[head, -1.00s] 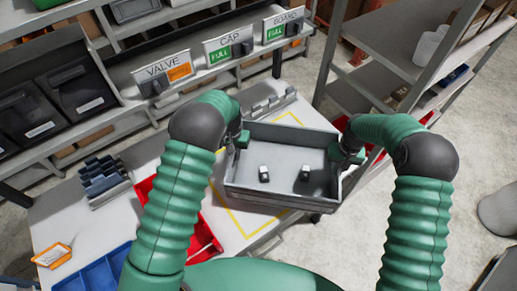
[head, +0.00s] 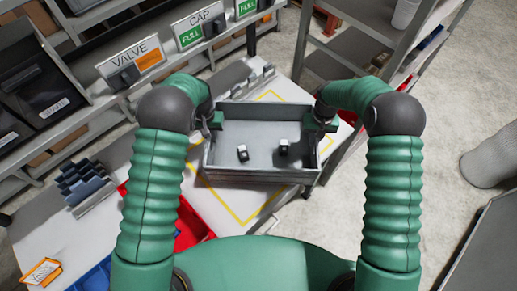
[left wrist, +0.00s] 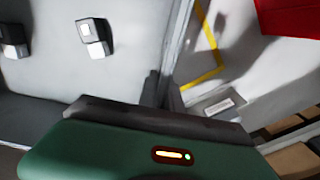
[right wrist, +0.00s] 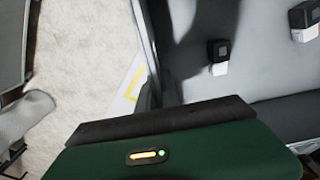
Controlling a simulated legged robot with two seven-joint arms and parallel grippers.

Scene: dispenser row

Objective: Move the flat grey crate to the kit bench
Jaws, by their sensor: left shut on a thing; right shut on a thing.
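The flat grey crate (head: 262,176) is held between my two grippers, above the right end of a white bench. Two small black-and-white parts (head: 243,153) (head: 284,147) lie inside it. My left gripper (head: 216,121) is shut on the crate's left wall, and my right gripper (head: 320,124) is shut on its right wall. In the left wrist view the crate floor (left wrist: 50,60) and one wall show beside the gripper. In the right wrist view the crate (right wrist: 190,50) shows to the right. The fingertips are mostly hidden.
The white bench (head: 100,225) carries a yellow outline (head: 236,214), a red tray (head: 190,226), a blue tray (head: 95,278) and a grey rack (head: 82,187). A shelf with VALVE (head: 128,58) and CAP (head: 200,22) signs stands behind. Open floor (head: 425,170) lies at right, with a grey cylinder (head: 490,155).

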